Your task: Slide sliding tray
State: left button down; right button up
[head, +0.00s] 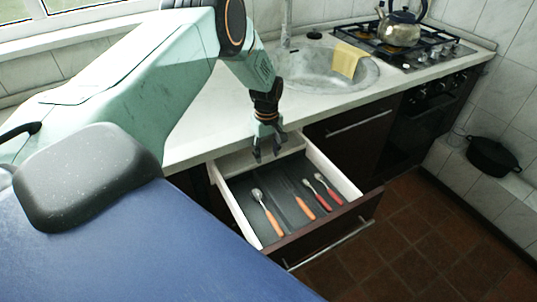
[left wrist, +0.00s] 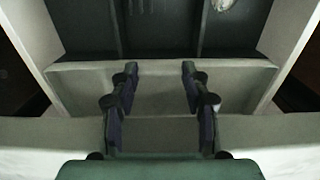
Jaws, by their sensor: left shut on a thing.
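The drawer (head: 350,212) is pulled open below the counter. A pale sliding tray (head: 238,164) lies across its back end, and it also shows in the left wrist view (left wrist: 78,84). My left gripper (head: 267,158) points down at this tray from above. In the left wrist view its two fingers (left wrist: 160,75) stand apart, one on each side of a stretch of pale tray. The jaws are shut on the tray; the exact contact is hard to see. My right gripper is in neither view.
Several utensils with orange and red handles (head: 275,222) lie in the drawer's dark insert (head: 243,190). The counter (head: 190,147) edge is close to my left gripper. A sink (head: 325,75), stove and kettle (head: 400,30) stand behind. A black pot (head: 492,155) is far right.

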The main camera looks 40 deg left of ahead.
pick_arm(q)
jog(key=shift+w+r, duration=0.1)
jog(key=c, duration=0.6)
grip_release()
jog(key=shift+c, duration=0.2)
notch_tip(320, 180, up, 12)
dwell(0.3)
